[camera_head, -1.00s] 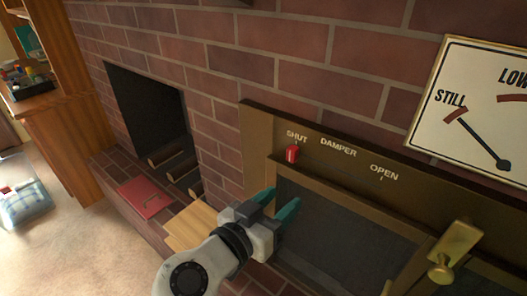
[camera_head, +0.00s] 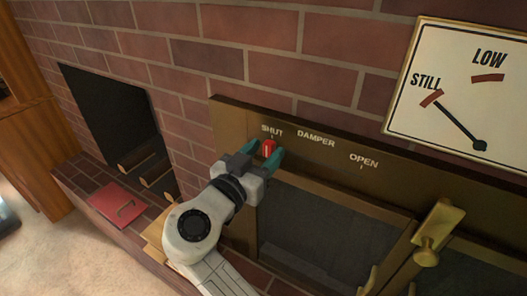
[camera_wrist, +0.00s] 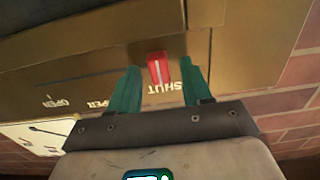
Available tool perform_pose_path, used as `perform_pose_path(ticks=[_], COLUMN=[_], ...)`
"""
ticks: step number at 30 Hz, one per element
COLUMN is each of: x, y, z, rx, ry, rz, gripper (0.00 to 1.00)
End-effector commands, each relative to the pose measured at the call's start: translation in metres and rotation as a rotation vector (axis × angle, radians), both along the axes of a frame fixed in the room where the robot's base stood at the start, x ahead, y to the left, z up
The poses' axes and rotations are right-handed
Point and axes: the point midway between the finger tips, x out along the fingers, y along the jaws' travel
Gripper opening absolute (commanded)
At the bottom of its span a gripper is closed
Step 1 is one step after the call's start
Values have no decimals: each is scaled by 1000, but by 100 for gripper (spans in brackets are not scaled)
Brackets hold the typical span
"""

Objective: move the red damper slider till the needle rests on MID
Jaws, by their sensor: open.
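The red damper slider (camera_head: 268,149) sits at the SHUT end of the brass damper plate (camera_head: 310,157); OPEN is marked to its right. My gripper (camera_head: 264,151) is open, its teal fingers on either side of the slider. In the wrist view the red slider (camera_wrist: 160,68) stands between the two spread fingertips (camera_wrist: 160,80), with gaps on both sides. The dial (camera_head: 455,100) shows STILL and LOW; its black needle (camera_head: 455,120) points at the STILL mark. The MID mark is not in view.
A brass handle (camera_head: 434,232) juts out at the right below the plate. Dark glass doors (camera_head: 320,225) lie beneath it. Brick wall surrounds the plate.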

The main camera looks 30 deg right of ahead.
Motion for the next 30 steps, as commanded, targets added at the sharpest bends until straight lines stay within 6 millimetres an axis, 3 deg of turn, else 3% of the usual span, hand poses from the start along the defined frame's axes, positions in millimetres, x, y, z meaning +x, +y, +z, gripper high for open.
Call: perform_pose_path(ticks=[10,25,30], x=[2,2,2], y=[-3,-3,-3], z=[0,0,0], rx=[0,0,0], ry=[0,0,0], rz=[0,0,0], gripper=[48,0,0])
